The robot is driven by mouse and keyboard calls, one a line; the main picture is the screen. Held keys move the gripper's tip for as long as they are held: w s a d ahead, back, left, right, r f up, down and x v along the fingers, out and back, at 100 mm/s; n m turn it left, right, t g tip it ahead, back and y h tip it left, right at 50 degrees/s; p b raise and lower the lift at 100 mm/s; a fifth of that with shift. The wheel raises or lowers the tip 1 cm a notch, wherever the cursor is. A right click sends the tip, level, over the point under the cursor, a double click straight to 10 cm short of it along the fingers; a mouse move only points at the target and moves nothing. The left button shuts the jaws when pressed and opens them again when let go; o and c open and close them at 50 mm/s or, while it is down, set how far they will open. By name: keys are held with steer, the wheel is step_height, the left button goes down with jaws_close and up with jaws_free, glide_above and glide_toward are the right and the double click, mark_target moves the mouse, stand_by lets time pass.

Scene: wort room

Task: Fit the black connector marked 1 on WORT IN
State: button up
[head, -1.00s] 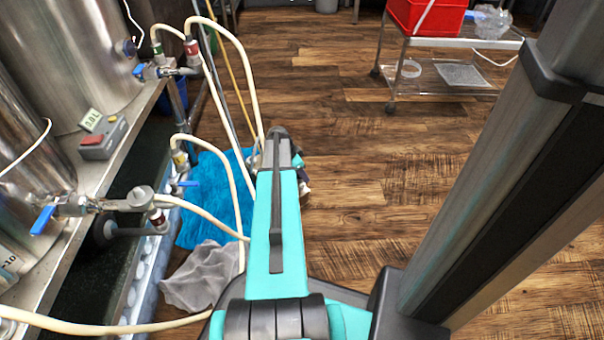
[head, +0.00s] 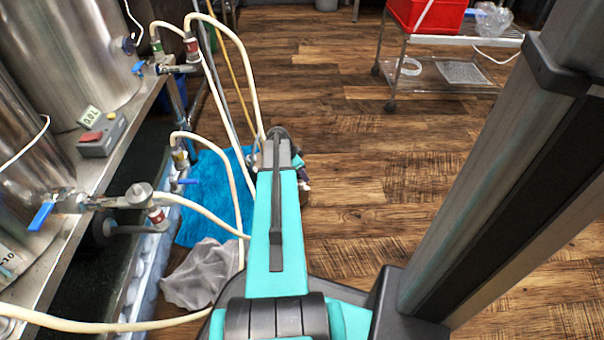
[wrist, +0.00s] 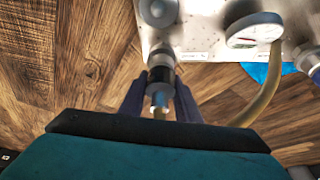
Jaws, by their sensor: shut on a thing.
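In the wrist view my gripper (wrist: 160,90) is shut on a dark connector (wrist: 161,75), with one finger on each side of it. The connector has a grey upper end, a black band and a pale blue part below; a tan hose shows under it. No number is readable on it. Its upper end overlaps the edge of a pale plate (wrist: 202,40). A round grey fitting (wrist: 158,10) is on the plate just above it. I cannot tell whether connector and fitting touch. No WORT IN label is readable. In the head view my arm hides the gripper and connector.
In the head view, steel tanks (head: 65,50), blue-handled valves and hoses (head: 205,213) line the left. A blue cloth (head: 212,190) and grey cloth (head: 200,275) lie there. A cart (head: 455,75) stands back right; floor between is clear.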

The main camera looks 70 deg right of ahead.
steer(key=shift+f, duration=0.25)
steer(key=o, duration=1.2)
steer(key=shift+r, duration=0.1)
steer(key=p+v, duration=0.5)
steer(key=v, duration=0.8)
steer(key=shift+w+a+r+p, duration=0.15)
steer(key=shift+r+p, duration=0.05)
steer(key=shift+p, duration=0.2)
